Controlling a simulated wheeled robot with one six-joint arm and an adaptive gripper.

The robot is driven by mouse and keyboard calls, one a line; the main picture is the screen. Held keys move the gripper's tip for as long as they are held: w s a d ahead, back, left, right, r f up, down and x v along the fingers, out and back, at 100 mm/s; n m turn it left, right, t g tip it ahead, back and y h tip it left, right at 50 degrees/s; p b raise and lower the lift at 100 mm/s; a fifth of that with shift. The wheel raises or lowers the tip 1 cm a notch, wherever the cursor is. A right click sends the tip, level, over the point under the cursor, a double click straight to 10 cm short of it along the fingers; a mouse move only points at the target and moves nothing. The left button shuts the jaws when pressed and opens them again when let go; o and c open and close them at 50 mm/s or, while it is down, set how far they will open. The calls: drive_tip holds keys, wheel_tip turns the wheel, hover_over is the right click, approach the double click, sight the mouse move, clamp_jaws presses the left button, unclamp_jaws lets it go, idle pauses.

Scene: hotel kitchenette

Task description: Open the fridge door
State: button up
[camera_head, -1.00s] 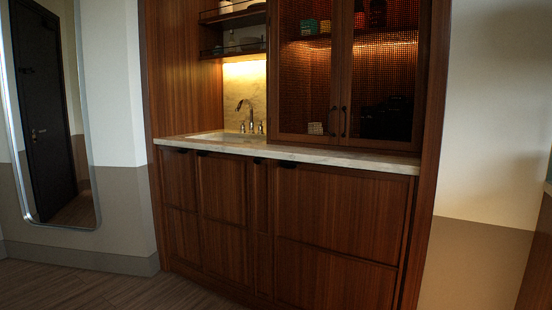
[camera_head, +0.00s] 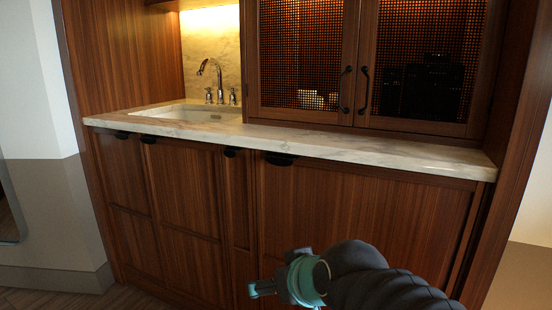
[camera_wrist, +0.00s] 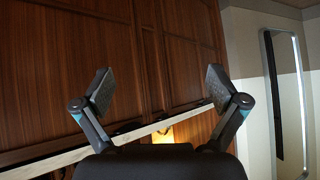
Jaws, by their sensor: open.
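No fridge shows as such; the lower cabinet front is all matching wood panels. The widest, a wood panel door (camera_head: 355,215) at the right, is closed, with a dark handle (camera_head: 281,159) at its top left under the counter edge. My gripper (camera_head: 262,288) is low in the head view, in front of the cabinet and below that handle, partly cut off by the bottom edge. In the wrist view my gripper (camera_wrist: 158,88) has its two fingers wide apart with nothing between them. That view looks upside down, with wood panels beyond the fingers.
A pale marble counter (camera_head: 330,148) juts over the lower panels. Several other dark handles sit under it, one on the narrow panel (camera_head: 237,195). A sink (camera_head: 190,112) with a faucet (camera_head: 209,75) is at the left.

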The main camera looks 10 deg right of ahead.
sight(278, 160)
drive_tip(key=w+a+r+m+t+h, duration=0.2)
drive_tip(key=w+r+t, duration=0.2)
drive_tip(key=w+r, duration=0.4)
drive_tip(key=w+a+r+m+t+h, duration=0.1)
drive_tip(key=w+a+r+t, duration=0.35)
drive_tip(key=w, duration=0.65)
drive_tip(key=w+d+m+g+h, duration=0.1)
drive_tip(key=w+d+m+h, duration=0.1)
drive_tip(key=w+d+h, duration=0.1)
drive_tip(key=w+d+m+g+h+b, duration=0.1)
drive_tip(key=w+d+m+h, duration=0.1)
drive_tip(key=w+d, duration=0.3)
drive_tip(key=w+d+f+m+g+h, duration=0.1)
drive_tip(key=w+d+h, duration=0.3)
drive_tip(key=h, duration=0.1)
drive_tip(key=shift+w+d+m, duration=0.1)
drive_tip(key=shift+d+m, duration=0.25)
drive_tip(key=shift+m, duration=0.05)
drive_tip(key=c, duration=1.4)
drive_tip(key=shift+c, duration=0.3)
